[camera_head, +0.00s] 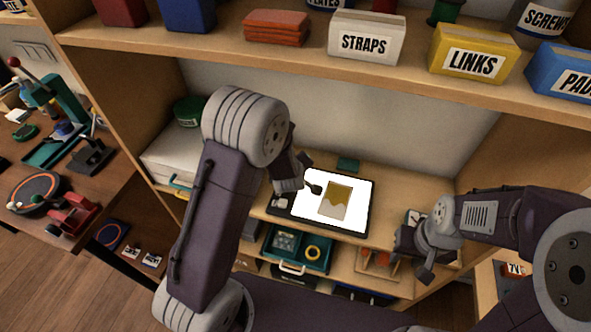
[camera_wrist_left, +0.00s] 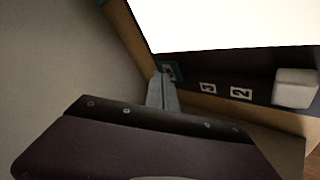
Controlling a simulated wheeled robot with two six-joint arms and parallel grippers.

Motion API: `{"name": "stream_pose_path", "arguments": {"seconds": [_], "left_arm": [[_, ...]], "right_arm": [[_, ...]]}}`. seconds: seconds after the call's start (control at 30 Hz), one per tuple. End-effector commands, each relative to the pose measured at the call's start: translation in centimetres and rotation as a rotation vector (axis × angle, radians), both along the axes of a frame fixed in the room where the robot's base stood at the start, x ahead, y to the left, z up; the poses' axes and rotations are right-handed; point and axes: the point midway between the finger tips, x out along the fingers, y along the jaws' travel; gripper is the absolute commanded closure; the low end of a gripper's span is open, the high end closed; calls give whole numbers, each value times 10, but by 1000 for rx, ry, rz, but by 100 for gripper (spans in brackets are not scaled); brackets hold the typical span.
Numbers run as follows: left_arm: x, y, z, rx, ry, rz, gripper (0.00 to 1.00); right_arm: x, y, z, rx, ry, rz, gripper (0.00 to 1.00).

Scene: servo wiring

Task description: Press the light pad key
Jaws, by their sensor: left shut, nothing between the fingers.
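The light pad (camera_head: 361,228) lies on the shelf board with its face bright white. In the left wrist view the dark strip of the pad (camera_wrist_left: 262,72) carries a green key (camera_wrist_left: 171,70) and labels 2 and 3. My left gripper (camera_wrist_left: 160,78) is shut and empty, its tips at the green key, partly covering it; I cannot tell whether they touch.
A pale block (camera_wrist_left: 296,88) sits at the strip's right end. A shelf above holds labelled boxes, including STRAPS (camera_head: 364,40) and LINKS (camera_head: 473,55). A teal tray (camera_head: 295,250) is below the pad. A workbench (camera_head: 60,190) stands at left.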

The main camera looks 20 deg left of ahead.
Motion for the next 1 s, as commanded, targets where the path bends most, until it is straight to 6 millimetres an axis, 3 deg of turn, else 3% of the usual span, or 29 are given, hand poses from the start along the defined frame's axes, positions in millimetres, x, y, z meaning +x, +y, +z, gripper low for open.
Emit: {"name": "stream_pose_path", "arguments": {"seconds": [0.43,0.9,1.0], "left_arm": [[0,0,11,0,0,0,100],[0,0,68,-1,0,1,100],[0,0,69,-1,0,1,100]], "right_arm": [[0,0,10,0,0,0,64],[0,0,60,0,0,0,64],[0,0,61,0,0,0,64]]}}
